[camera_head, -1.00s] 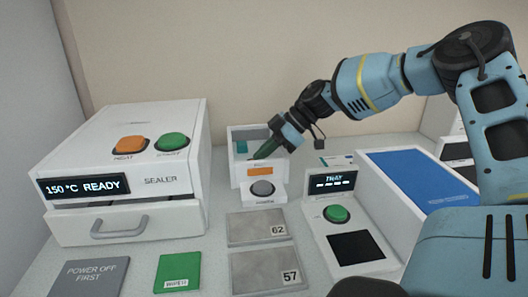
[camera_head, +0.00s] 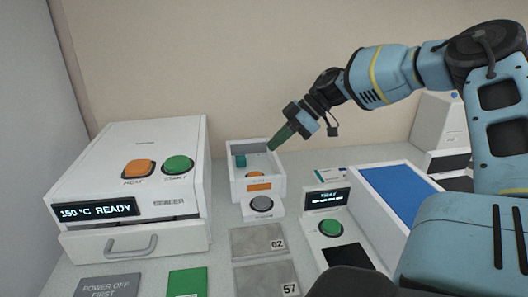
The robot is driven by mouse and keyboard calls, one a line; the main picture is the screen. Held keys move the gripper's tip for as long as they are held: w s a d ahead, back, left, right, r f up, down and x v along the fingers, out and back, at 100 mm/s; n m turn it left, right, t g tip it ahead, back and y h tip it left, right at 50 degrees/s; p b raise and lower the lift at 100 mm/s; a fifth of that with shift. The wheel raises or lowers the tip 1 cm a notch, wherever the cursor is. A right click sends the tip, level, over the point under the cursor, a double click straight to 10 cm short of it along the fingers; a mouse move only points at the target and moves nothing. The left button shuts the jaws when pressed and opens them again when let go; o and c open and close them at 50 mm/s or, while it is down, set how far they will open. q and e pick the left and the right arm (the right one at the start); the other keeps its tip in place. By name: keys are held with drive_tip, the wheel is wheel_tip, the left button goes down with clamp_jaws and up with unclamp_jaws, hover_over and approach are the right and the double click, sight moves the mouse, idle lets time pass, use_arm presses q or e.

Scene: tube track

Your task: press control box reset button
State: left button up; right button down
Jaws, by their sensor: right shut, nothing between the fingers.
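No label that I can read says reset or control box. The writing under that button is too small to read. Inside the box are a teal piece (camera_head: 240,160) and an orange round piece (camera_head: 255,176). My right gripper (camera_head: 279,141) is shut and empty, its dark green fingers pointing down-left above the box's back right rim, apart from both pieces. My left gripper is not in view.
The white sealer (camera_head: 120,178) stands left with orange HEAT and green START buttons; its display reads 150 °C READY. A tray unit (camera_head: 312,224) with a green button (camera_head: 330,228) and a blue-topped box (camera_head: 402,193) are right. Metal plates 62 (camera_head: 255,240) and 57 (camera_head: 262,279) lie in front.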

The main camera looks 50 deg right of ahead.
drive_tip(key=shift+v, duration=2.25)
drive_tip(key=shift+w+a+r, duration=0.1)
